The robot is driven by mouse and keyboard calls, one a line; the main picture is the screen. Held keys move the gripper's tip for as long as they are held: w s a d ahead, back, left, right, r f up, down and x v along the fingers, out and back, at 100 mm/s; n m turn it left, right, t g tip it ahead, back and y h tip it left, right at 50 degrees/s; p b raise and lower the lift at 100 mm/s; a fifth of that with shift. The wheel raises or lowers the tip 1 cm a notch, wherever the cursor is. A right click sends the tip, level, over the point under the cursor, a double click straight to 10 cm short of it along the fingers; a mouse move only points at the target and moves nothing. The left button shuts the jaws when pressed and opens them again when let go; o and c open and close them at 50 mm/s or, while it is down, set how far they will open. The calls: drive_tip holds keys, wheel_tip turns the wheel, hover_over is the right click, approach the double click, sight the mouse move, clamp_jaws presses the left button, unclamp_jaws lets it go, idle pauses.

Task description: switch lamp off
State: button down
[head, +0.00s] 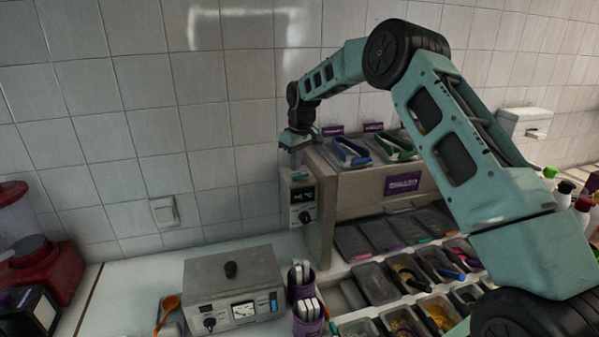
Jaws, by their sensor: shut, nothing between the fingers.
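No lamp can be clearly made out in the head view. A white wall switch (164,211) is on the tiled wall at left. A small control box (301,221) with a lit green display and a dark knob is at the end of the topping station. My gripper (297,165) points down just above this box, near the wall. It looks shut and empty; whether it touches the box cannot be told. My arm reaches in from the right, over the topping station.
A grey metal box (235,292) with a gauge and knobs stands on the counter. Purple cups (308,318) stand beside it. The station (345,212) carries tongs on top and several topping trays below. A red machine (40,265) is at far left.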

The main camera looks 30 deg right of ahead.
sight(294, 177)
wheel_tip(294, 177, up, 5)
drive_tip(key=p, duration=0.3)
drive_tip(key=shift+r, duration=0.2)
idle(0.4)
drive_tip(key=s+a+f+n+g+b, duration=0.1)
drive_tip(key=s+a+f+b, duration=0.3)
drive_tip(key=s+a, duration=0.7)
drive_tip(key=s+a+f+n+b, duration=0.1)
drive_tip(key=s+a+b, duration=0.7)
drive_tip(key=a, duration=0.4)
drive_tip(key=s+f+n+b, duration=0.1)
drive_tip(key=s+f+b, duration=0.3)
drive_tip(key=s, duration=1.1)
drive_tip(key=s+a+f+n+b, duration=0.1)
drive_tip(key=s+f+b, duration=0.2)
drive_tip(key=s+f, duration=0.5)
drive_tip(key=s, duration=0.7)
drive_tip(key=shift+a+g+b, duration=0.15)
drive_tip(key=shift+g+b, duration=0.2)
drive_tip(key=shift+g, duration=0.05)
